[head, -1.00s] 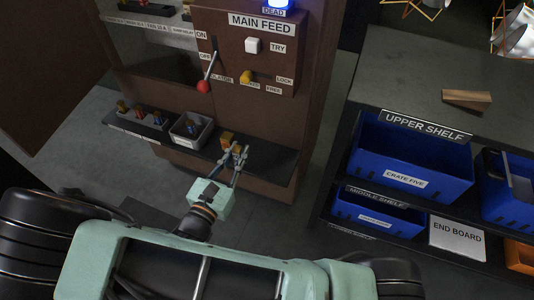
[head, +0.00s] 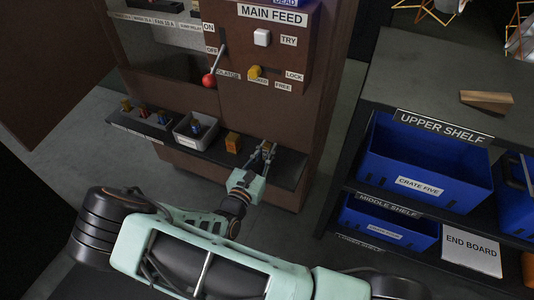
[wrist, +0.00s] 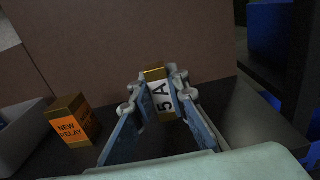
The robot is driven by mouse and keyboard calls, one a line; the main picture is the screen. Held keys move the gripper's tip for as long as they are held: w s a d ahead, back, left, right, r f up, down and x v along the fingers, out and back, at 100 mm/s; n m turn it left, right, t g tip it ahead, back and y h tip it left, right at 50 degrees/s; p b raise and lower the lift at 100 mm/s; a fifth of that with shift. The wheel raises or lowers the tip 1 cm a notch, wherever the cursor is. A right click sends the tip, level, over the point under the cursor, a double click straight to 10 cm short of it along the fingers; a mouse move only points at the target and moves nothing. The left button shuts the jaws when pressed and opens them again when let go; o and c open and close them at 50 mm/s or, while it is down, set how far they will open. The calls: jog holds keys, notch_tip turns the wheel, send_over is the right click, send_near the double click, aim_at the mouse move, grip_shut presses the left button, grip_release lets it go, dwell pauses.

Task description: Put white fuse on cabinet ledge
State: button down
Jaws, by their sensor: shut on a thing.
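A small block with a gold top and a white face marked "5 A", the white fuse (wrist: 160,92), stands upright between the fingers in the wrist view. My gripper (wrist: 162,100) is shut on it. In the head view my gripper (head: 266,150) is over the right part of the dark cabinet ledge (head: 288,172), and its fingers mostly hide the fuse. The ledge also shows in the wrist view (wrist: 240,130). I cannot tell whether the fuse's base touches the ledge.
An orange block labelled "NEW RELAY" (head: 233,142) stands on the ledge left of my gripper. A grey bin (head: 195,132) and a tray of several small parts (head: 145,118) are further left. The brown cabinet panel (head: 270,110) rises behind. The ledge's right end looks clear.

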jog(key=shift+f, duration=0.3)
jog(key=shift+f, duration=0.1)
jog(key=shift+f, duration=0.15)
jog(key=c, duration=1.9)
grip_release()
jog(key=shift+r, duration=0.25)
jog(key=p+v, duration=0.2)
jog(key=v, duration=1)
jog(key=shift+p, duration=0.3)
